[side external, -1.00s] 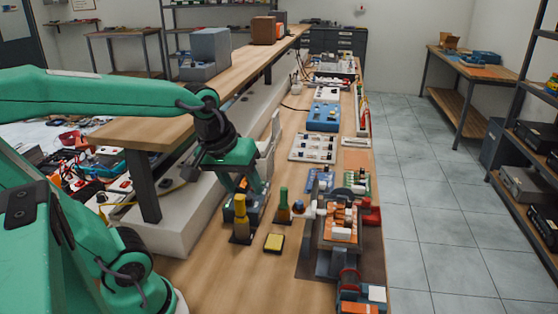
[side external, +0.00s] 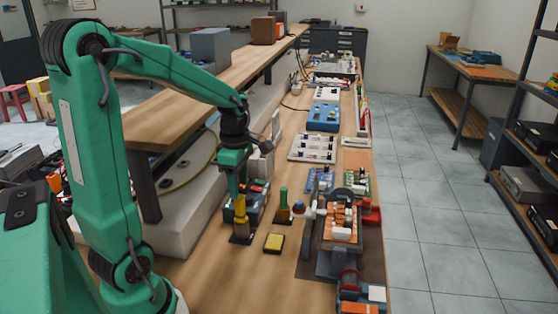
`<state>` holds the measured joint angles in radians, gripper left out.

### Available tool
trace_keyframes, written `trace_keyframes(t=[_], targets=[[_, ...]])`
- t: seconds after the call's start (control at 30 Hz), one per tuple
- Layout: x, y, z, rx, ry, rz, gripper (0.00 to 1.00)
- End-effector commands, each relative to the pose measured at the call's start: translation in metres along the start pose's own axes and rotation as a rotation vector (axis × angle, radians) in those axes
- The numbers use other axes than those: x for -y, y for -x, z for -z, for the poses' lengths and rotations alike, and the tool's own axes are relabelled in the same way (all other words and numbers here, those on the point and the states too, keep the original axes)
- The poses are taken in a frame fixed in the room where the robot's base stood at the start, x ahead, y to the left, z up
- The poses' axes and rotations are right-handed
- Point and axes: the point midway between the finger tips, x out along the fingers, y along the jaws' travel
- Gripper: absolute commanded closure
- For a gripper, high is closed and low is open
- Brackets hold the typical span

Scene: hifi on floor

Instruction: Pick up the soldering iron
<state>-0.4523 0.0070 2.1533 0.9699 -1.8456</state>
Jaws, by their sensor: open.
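A yellow upright handle (side external: 240,208) on a dark square base, possibly the soldering iron, stands on the wooden bench in the side external view. A similar green upright handle (side external: 283,198) on a dark base stands just right of it. I cannot tell for sure which one is the soldering iron. My gripper (side external: 239,199) points down at the top of the yellow handle, with its open fingers close around or just in front of it. Contact cannot be made out, and the fingers partly hide the handle's upper part.
A yellow-topped block (side external: 274,243) lies in front of the two handles. A vise-like fixture with orange and white parts (side external: 341,222) stands to the right. A raised wooden shelf (side external: 175,118) runs along the left. Bare bench lies in front (side external: 225,275).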

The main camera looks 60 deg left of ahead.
Motion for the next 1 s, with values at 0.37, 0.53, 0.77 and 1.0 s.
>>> trace_keyframes(t=[0.37, 0.53, 0.77, 1.0], targets=[[-0.003, -0.008, 0.003, -0.004, 0.061, 0.013, 0.51], [-0.003, -0.021, 0.003, -0.004, 0.060, 0.014, 0.51], [-0.003, -0.027, 0.003, -0.004, 0.059, 0.011, 0.51], [-0.003, -0.039, 0.004, -0.004, 0.059, 0.014, 0.51]])
